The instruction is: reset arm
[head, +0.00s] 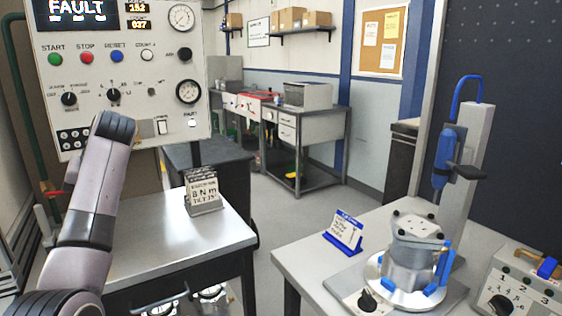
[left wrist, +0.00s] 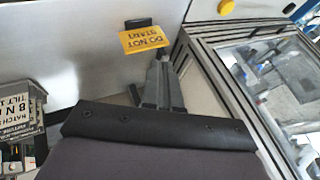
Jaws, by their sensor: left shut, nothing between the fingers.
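My left arm rises on the left of the head view in front of the control panel (head: 150,75); its gripper is hidden there behind the arm. In the left wrist view my left gripper (left wrist: 163,62) is shut and empty. A yellow tag reading DO NOT START (left wrist: 143,40) shows just beyond the fingertips, upside down, below a dark fitting (left wrist: 138,22). I cannot tell whether the fingers touch the tag. My right gripper is in neither view.
A metal table (head: 175,240) with a card holder (head: 202,190) stands below the panel. At right, another table (head: 300,262) bears a machined housing (head: 415,255), a blue-tooled stand (head: 470,170), a sign (head: 345,232) and a control box (head: 525,285). Floor between them is clear.

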